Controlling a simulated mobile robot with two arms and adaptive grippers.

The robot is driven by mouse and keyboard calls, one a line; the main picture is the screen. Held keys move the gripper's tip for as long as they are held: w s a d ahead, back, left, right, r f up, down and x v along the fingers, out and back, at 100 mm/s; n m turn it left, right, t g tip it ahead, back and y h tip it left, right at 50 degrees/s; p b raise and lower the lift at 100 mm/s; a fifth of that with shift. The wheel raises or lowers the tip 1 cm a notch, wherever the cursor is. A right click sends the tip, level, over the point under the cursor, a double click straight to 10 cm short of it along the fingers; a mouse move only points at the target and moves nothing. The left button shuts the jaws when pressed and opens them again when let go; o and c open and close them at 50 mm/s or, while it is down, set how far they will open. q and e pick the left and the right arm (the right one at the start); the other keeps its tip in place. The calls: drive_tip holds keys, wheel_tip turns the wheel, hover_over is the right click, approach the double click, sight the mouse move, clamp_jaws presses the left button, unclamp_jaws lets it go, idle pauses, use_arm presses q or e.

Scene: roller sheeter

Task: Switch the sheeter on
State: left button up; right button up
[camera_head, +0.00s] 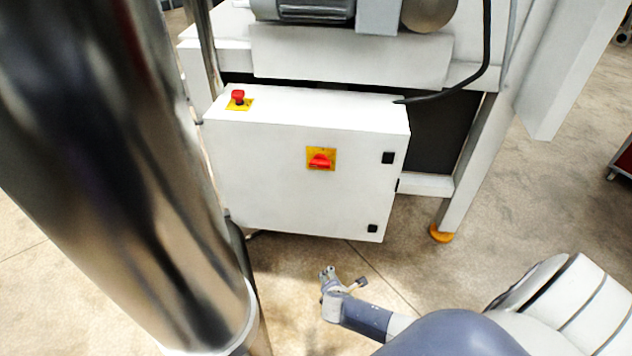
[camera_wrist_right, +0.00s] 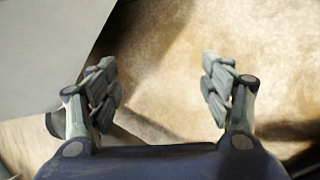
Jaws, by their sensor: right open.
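The sheeter's white control box (camera_head: 270,180) hangs below the machine frame in the head view. A red rotary switch (camera_head: 320,161) on a yellow plate is on its front face. A red push button (camera_head: 238,97) on a yellow plate is on its top. My right gripper (camera_head: 328,272) is below and in front of the box, apart from it. In the right wrist view my right gripper (camera_wrist_right: 160,82) is open and empty, with floor between its fingers. A pale grey surface fills that view's upper left. My left gripper is not in view.
My shiny column covers the left side. The floor (camera_head: 400,270) in front of the box is clear.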

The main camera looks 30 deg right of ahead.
drive_tip(key=w+d+r+n+t+h+b, duration=0.1)
drive_tip(key=w+r+n+b, duration=0.15)
drive_tip(key=w, duration=0.35)
use_arm(q)
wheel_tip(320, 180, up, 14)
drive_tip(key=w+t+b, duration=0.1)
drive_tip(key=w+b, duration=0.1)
drive_tip(key=b, duration=0.6)
use_arm(e)
drive_tip(key=n+t+h, duration=0.6)
drive_tip(key=n+t, duration=0.1)
drive_tip(key=n, duration=0.1)
approach(319, 166)
drive_tip(key=shift+m, duration=0.35)
drive_tip(key=b+x, duration=0.1)
drive_tip(key=x, duration=0.3)
drive_tip(key=shift+d+r+b, duration=0.1)
drive_tip(key=shift+b, duration=0.2)
drive_tip(key=b+x, duration=0.1)
drive_tip(key=x, duration=0.4)
drive_tip(key=shift+w+d, duration=0.1)
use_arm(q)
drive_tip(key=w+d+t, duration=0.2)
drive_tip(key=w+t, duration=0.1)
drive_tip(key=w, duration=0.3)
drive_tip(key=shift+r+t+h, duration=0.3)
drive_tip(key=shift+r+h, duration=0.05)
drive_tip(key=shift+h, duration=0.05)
use_arm(e)
drive_tip(key=shift+c, duration=0.3)
